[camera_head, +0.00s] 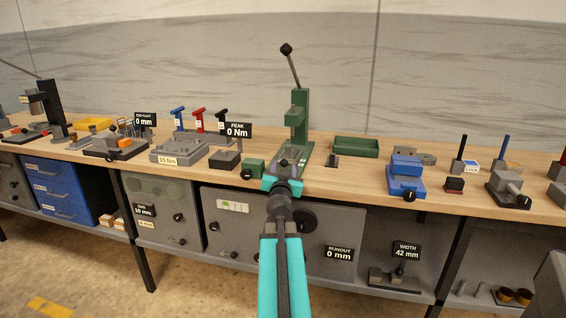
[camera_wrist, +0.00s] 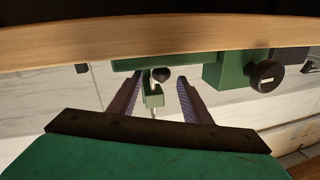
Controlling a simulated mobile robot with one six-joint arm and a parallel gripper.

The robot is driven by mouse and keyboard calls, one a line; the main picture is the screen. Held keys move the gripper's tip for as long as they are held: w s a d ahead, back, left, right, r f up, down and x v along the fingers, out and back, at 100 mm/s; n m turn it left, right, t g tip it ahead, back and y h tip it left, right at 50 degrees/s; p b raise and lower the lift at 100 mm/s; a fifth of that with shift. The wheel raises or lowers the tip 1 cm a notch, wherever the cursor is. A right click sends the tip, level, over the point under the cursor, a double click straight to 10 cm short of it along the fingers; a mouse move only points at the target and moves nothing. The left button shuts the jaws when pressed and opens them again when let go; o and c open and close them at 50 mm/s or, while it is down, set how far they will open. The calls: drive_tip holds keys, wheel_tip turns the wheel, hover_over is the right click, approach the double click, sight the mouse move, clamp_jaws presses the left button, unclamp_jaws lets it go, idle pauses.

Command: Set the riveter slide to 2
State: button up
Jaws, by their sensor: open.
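The riveter (camera_head: 298,125) is a green press with a long raised lever, standing on the bench at the middle of the head view. A green block (camera_head: 254,166) with a black round knob (camera_head: 246,175) sits at the left of its base. The wrist view looks upside down; there the green block (camera_wrist: 232,72) and its knob (camera_wrist: 266,76) are at the upper right. My gripper (camera_wrist: 158,98) is open, with green riveter parts showing between and beyond its fingers. In the head view my gripper (camera_head: 287,167) is in front of the riveter base and hides part of it. I cannot read any slide number.
A green tray (camera_head: 356,147) lies right of the riveter, and a blue vise (camera_head: 405,175) farther right. A grey fixture with a "PEAK 0 Nm" sign (camera_head: 238,130) stands to the left. The bench front edge (camera_wrist: 60,45) crosses the wrist view.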

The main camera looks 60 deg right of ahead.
drive_tip(key=shift+x, duration=1.3)
drive_tip(key=shift+c, duration=0.4)
clamp_jaws()
